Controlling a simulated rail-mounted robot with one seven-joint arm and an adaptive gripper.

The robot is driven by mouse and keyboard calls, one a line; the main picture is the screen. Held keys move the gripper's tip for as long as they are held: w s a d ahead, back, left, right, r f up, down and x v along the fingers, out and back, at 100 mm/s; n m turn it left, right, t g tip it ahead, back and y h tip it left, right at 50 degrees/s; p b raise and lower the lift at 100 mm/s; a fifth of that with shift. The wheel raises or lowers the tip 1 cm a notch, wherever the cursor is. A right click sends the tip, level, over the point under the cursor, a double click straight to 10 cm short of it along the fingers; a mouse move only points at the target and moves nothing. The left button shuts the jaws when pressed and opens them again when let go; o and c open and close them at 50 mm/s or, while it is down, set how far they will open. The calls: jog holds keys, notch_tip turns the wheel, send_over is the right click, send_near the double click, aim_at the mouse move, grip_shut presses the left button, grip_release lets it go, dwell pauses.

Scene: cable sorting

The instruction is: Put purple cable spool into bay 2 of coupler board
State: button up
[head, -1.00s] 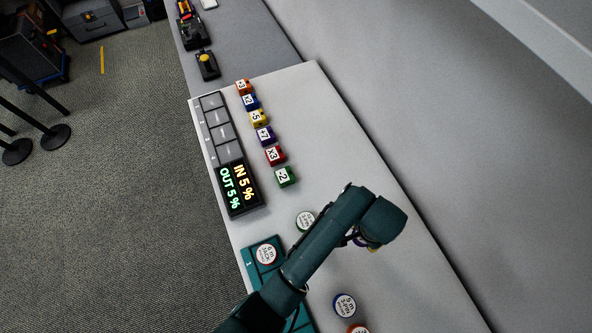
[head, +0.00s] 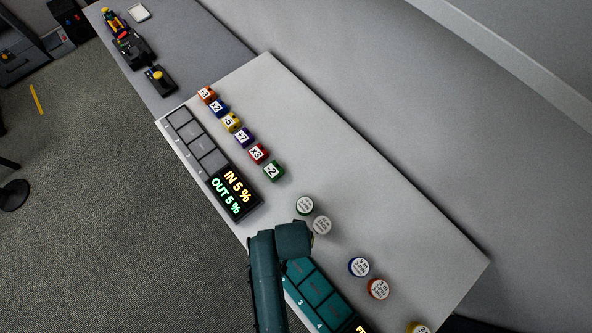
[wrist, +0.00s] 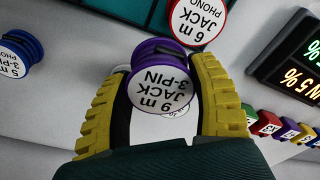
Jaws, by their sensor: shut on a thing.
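My gripper (wrist: 160,75) has yellow ribbed fingers shut on the purple cable spool (wrist: 160,88), whose white label reads 9 m JACK 3-PIN, in the wrist view. In the head view my arm hides the gripper and this spool. The teal coupler board (head: 338,331) lies along the table's near edge, partly under my arm. Its bay 2 (head: 299,268) and the two bays beyond look empty; the arm covers bay 1. In the wrist view a red spool (wrist: 198,15), labelled 6 m JACK PHONO, sits on the board's edge area at the top, beyond the held spool.
Green (head: 305,205) and grey (head: 322,225) spools stand close to my arm. Blue (head: 359,267), orange (head: 378,289) and yellow (head: 420,328) spools stand to the right. A dark display (head: 235,189) and a row of small coloured blocks (head: 242,136) lie farther up the table.

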notch_tip(320, 180, up, 4)
jog(key=m+p, duration=0.1)
jog(key=p, duration=0.2)
send_over(298, 266)
notch_tip(298, 266, down, 10)
jog(key=shift+s+a+f+b, duration=0.1)
jog(key=shift+b, duration=0.6)
jog(key=shift+f, duration=0.15)
jog(key=o, duration=1.2)
jog(key=shift+o, duration=0.2)
